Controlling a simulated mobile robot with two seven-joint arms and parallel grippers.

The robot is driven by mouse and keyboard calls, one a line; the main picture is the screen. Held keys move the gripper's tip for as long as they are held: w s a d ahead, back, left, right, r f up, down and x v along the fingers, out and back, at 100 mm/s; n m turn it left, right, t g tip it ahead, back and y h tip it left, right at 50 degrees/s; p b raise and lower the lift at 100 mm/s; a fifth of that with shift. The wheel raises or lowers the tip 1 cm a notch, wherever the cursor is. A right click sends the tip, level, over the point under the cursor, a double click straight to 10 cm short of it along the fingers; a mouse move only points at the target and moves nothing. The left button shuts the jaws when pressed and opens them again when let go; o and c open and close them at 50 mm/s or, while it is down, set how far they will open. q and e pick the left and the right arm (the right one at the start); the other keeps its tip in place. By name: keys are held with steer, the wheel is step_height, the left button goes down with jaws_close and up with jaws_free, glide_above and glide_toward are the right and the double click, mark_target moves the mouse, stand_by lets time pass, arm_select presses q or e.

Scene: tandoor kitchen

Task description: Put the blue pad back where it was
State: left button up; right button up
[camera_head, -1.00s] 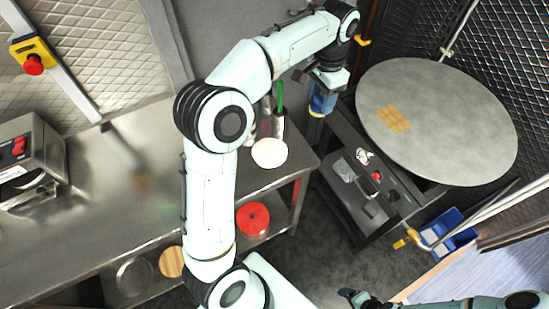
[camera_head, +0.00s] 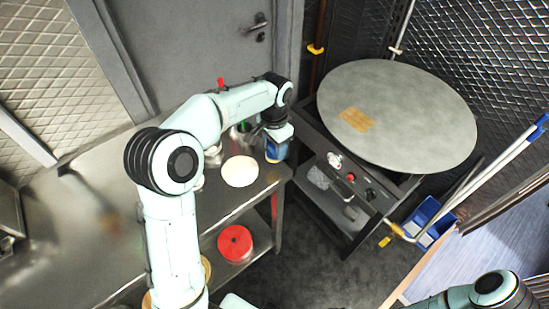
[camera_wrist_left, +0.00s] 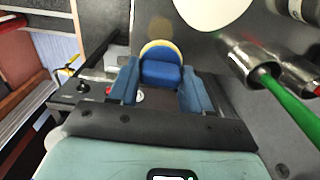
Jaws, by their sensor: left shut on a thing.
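The blue pad (camera_wrist_left: 161,72), with a cream rim along its far side, sits between the fingers of my left gripper (camera_wrist_left: 160,88) in the left wrist view. The gripper is shut on it. In the head view my left gripper (camera_head: 276,143) points down at the right end of the steel counter (camera_head: 90,205), with the blue pad (camera_head: 276,154) under it. I cannot tell whether the pad touches the counter. My right gripper is out of view; only part of my right arm shows at the lower right.
A white disc (camera_head: 240,171) lies on the counter left of the gripper. Metal cups, one with a green handle (camera_wrist_left: 284,104), stand close by. The round grey top (camera_head: 400,115) with a tan patch is to the right. A red round thing (camera_head: 235,243) is on the lower shelf.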

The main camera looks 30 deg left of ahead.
mark_target(274, 158)
arm_select(q)
step_height(274, 158, down, 5)
steer(key=shift+f, duration=0.2)
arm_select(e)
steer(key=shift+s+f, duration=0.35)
arm_select(q)
steer(key=shift+f+b, duration=0.2)
steer(key=shift+b, duration=0.1)
steer(key=o, duration=0.9)
steer(key=shift+o, duration=0.2)
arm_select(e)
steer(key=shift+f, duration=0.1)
arm_select(q)
steer(key=shift+r, duration=0.1)
step_height(274, 158, up, 12)
steer(key=shift+r+p, duration=0.15)
steer(key=shift+p, duration=0.75)
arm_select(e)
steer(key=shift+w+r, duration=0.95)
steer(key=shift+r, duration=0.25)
